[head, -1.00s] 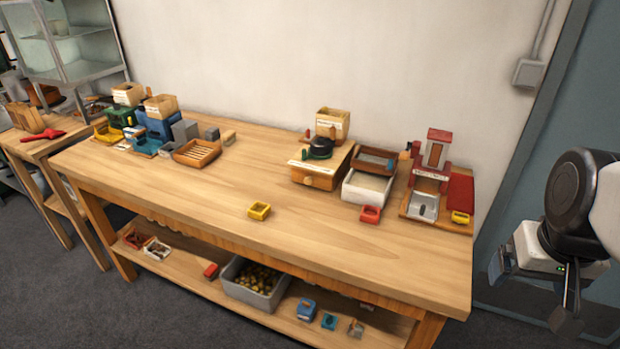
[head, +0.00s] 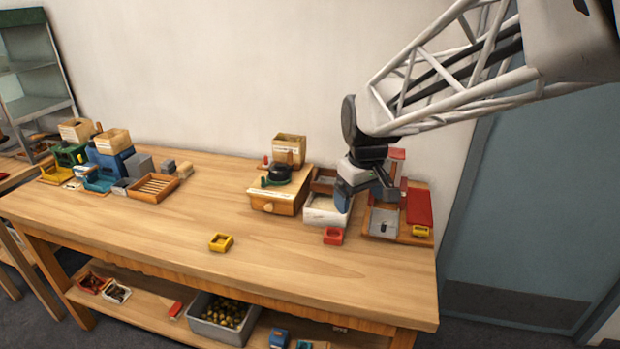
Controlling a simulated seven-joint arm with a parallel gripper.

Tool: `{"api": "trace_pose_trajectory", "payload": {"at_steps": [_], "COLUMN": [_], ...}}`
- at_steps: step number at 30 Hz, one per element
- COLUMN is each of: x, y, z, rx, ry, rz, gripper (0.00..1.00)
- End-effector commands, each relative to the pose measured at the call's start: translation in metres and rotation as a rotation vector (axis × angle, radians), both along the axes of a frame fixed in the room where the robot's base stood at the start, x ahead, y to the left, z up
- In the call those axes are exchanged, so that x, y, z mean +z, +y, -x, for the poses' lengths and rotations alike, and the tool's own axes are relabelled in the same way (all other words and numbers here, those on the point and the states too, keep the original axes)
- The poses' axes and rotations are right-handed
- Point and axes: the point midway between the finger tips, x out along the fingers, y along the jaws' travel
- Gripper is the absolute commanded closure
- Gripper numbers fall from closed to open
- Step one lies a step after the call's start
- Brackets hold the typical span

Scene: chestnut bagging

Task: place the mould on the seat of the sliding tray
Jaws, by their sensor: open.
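Small hollow block-like pieces that could be the mould stand on the bench: a yellow one (head: 221,242) alone near the front middle, a red one (head: 333,235) in front of the white bin, and a second yellow one (head: 421,231) at the red station. Which is the mould I cannot tell. A grey metal tray (head: 384,221) lies at the foot of the red station and looks like the sliding tray; its seat is too small to make out. My gripper (head: 363,197) is open and empty, above the white bin and left of the red station, partly hiding both.
A wooden drawer box (head: 277,201) with a black round top stands left of the white bin (head: 325,212). A slatted wooden tray (head: 153,188) and blue and green machines are at the left. A grey crate (head: 218,329) sits below.

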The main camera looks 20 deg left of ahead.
Motion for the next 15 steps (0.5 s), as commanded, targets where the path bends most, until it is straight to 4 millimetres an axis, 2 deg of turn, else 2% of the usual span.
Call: {"api": "trace_pose_trajectory", "payload": {"at_steps": [1, 6, 15], "x": [-0.005, -0.021, -0.057], "y": [0.017, 0.069, 0.167], "z": [-0.008, -0.027, -0.051], "rx": [0.033, 0.143, 0.336], "ry": [0.006, 0.019, 0.040], "rz": [0.003, 0.016, 0.036], "gripper": [0.11, 0.11, 0.11]}}
